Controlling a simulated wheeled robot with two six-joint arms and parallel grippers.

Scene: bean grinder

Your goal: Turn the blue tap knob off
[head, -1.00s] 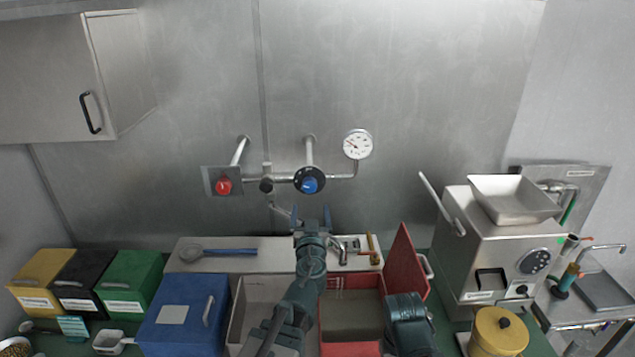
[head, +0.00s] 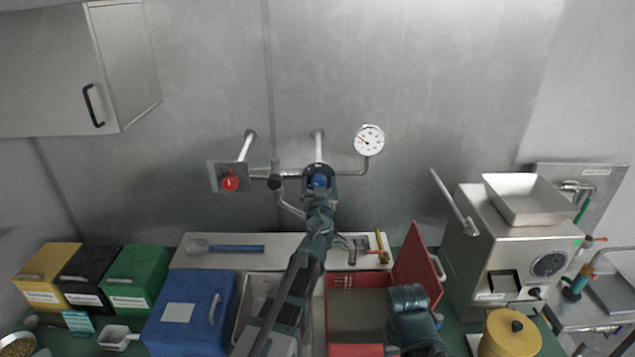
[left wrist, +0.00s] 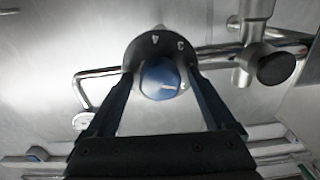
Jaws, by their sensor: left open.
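The blue tap knob (head: 319,181) sits on a dark round dial on the wall pipe. In the left wrist view the blue knob (left wrist: 158,80) is in the middle, with a white line toward the right. The dial (left wrist: 143,46) behind it shows the numbers 4 and 3. My left gripper (head: 319,173) is open at the dial. In the left wrist view its fingers (left wrist: 158,74) stand on either side of the knob, with gaps beside it. My right gripper does not show.
A red knob (head: 230,182) sits on the same pipe to the left, and a gauge (head: 369,140) is up to the right. A black valve knob (left wrist: 276,69) is close to the right finger in the wrist view. A steel grinder (head: 510,250) stands at right.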

